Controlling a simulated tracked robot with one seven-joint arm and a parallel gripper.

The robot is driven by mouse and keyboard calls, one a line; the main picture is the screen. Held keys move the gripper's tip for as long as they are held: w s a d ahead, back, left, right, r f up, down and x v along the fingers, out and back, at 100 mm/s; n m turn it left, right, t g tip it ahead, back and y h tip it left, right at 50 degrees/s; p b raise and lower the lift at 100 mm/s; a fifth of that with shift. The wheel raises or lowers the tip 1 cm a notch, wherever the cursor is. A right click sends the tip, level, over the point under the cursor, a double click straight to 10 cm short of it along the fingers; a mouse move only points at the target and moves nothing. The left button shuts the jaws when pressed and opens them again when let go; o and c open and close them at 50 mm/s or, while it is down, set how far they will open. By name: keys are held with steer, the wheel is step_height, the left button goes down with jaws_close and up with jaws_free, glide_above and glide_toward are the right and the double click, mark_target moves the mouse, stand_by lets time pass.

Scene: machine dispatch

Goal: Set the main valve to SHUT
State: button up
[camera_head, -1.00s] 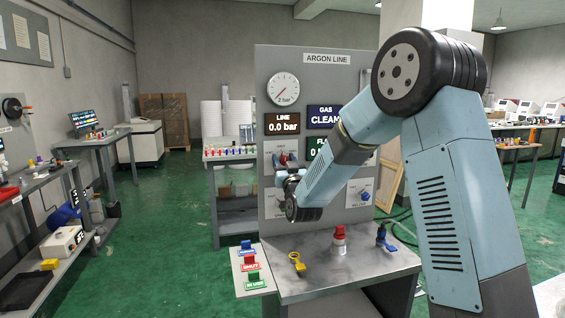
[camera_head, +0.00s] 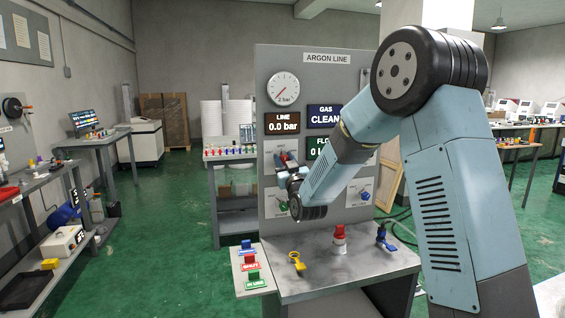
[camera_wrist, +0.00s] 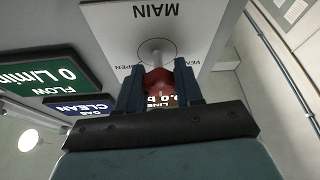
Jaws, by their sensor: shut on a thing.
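The main valve's red handle (camera_wrist: 158,82) sits on a grey stem in front of a white plate (camera_wrist: 185,28) marked MAIN, upside down in the wrist view. My gripper (camera_wrist: 160,88) is shut on the red handle, with one dark finger on each side. In the head view the red handle (camera_head: 284,156) shows at the left of the ARGON LINE panel (camera_head: 325,58), with my gripper (camera_head: 287,169) at it. The plate's word OPEN shows in the wrist view; another word is partly hidden by a finger. I cannot read the handle's exact setting.
The LINE display (camera_head: 283,122) reads 0.0 bar and the GAS display (camera_head: 325,116) reads CLEAN. A blue knob (camera_head: 364,196) is at the panel's lower right. The bench (camera_head: 320,285) below holds a yellow-handled item (camera_head: 297,262), a red-topped item (camera_head: 339,236) and several tags at left.

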steer(key=o, duration=1)
steer(key=shift+o, duration=0.2)
steer(key=shift+s+f, duration=0.1)
steer(key=v, duration=1.3)
steer(key=shift+s+f, duration=0.2)
steer(key=shift+d, duration=0.1)
